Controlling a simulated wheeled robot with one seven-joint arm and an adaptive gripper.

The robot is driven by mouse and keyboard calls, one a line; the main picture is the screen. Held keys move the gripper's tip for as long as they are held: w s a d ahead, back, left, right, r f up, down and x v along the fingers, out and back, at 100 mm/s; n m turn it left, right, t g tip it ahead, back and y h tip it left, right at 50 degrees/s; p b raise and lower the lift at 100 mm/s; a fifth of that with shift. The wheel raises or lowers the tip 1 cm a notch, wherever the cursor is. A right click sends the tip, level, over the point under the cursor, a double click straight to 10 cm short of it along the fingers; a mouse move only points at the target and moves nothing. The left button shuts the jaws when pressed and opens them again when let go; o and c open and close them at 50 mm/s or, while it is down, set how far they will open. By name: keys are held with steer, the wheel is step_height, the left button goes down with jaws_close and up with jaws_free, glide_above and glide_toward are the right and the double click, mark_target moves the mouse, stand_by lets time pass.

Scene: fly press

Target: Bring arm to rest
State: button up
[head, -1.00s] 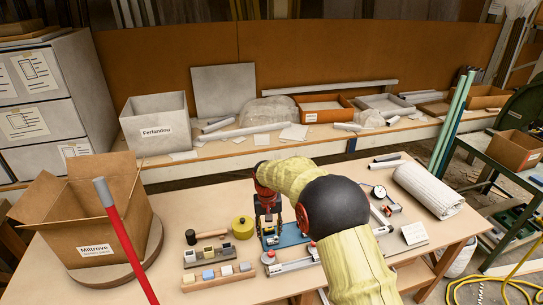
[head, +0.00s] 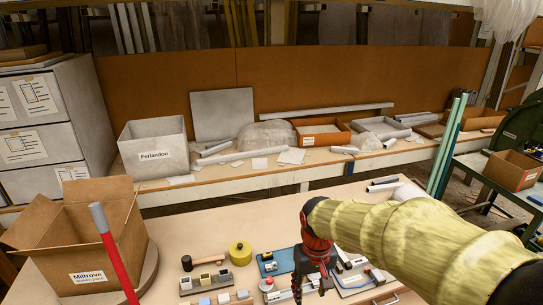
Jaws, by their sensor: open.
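My arm, in a pale yellow sleeve, reaches in from the right edge of the head view. My gripper (head: 312,284) hangs at its end, pointing down over the front of the wooden table (head: 205,232). Its dark fingers are small and partly cut by the lower edge, and they look open with nothing between them. Just left of it lies a blue plate (head: 270,262) with small parts on it. A light fixture base (head: 362,280) lies to its right.
An open carton marked Miltrove (head: 95,277) stands at the left with a red rod (head: 118,262) in front. A yellow round tin (head: 240,253), a mallet (head: 200,261) and block racks (head: 205,283) sit left of my gripper. Teal tubes (head: 447,135) stand at the right. The table's back middle is clear.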

steer(key=s+d+r+m+t, duration=0.1)
steer(key=s+d+r+t, duration=0.1)
steer(key=s+d+r, duration=0.2)
steer(key=s+d+r+m+t, duration=0.1)
steer(key=s+d+r+t, duration=0.2)
steer(key=s+d+r, duration=0.2)
steer(key=s+r, duration=0.3)
steer(key=s, duration=0.4)
steer(key=shift+s+r, duration=0.25)
steer(key=shift+r, duration=0.1)
stand_by(1.0)
